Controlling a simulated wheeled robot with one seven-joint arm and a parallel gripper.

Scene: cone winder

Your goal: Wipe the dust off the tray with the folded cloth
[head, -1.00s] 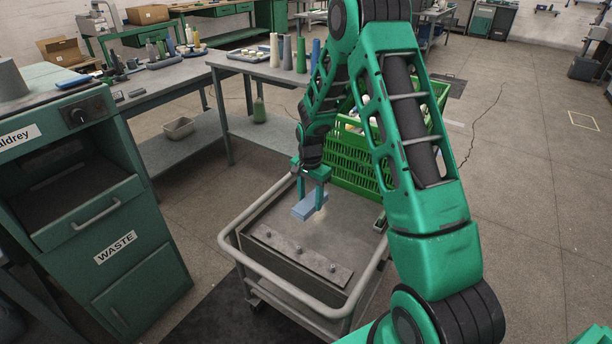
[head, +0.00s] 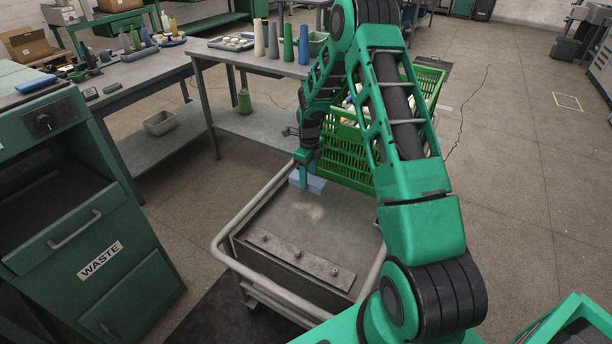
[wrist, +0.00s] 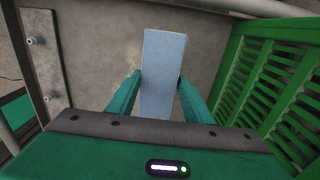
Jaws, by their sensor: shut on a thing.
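The folded cloth (head: 316,184) is light blue and lies near the far end of the grey tray (head: 338,240) on the trolley. In the wrist view the cloth (wrist: 163,75) stands out between the two fingers of my gripper (wrist: 160,88). My gripper (head: 303,180) is shut on the cloth, low at the tray's surface. I cannot tell whether the cloth touches the tray. A pale dusty patch (head: 312,212) shows on the tray on the near side of the cloth. My arm hides the tray's right side in the head view.
A green slatted crate (head: 350,155) stands close behind the tray, and at right in the wrist view (wrist: 275,80). A metal strip with pegs (head: 299,261) lies along the tray's near part. The trolley's rail (head: 225,240) surrounds the tray. A waste cabinet (head: 120,245) stands left.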

